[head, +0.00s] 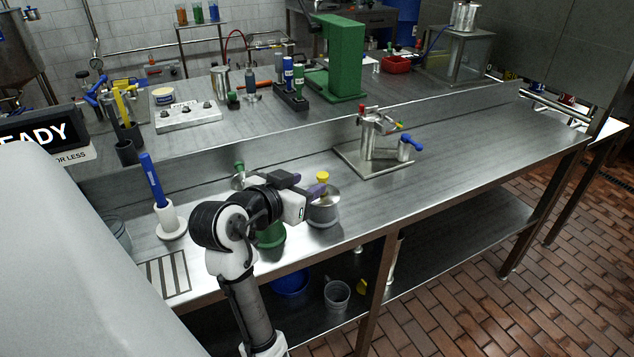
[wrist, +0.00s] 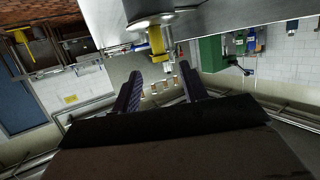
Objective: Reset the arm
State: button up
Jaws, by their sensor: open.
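My gripper (head: 300,184) is above the front of the steel bench in the head view, with my arm bent behind it. In the wrist view its two dark fingers (wrist: 165,92) stand apart with nothing between them. A steel pot with a yellow knob (head: 324,205) stands just right of the fingertips in the head view; I cannot tell whether they touch. A yellow knob (wrist: 156,40) also shows beyond the fingers in the wrist view. A green container (head: 271,236) stands below my wrist, partly hidden by it.
A steel valve fixture with a blue handle (head: 378,145) stands on the bench to the right. A blue-handled tool in a white holder (head: 165,205) stands left of my arm. A raised back shelf holds a green press (head: 337,60) and bottles.

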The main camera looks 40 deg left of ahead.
jog(key=v, duration=0.7)
jog(key=shift+b, duration=0.35)
jog(key=shift+r, duration=0.1)
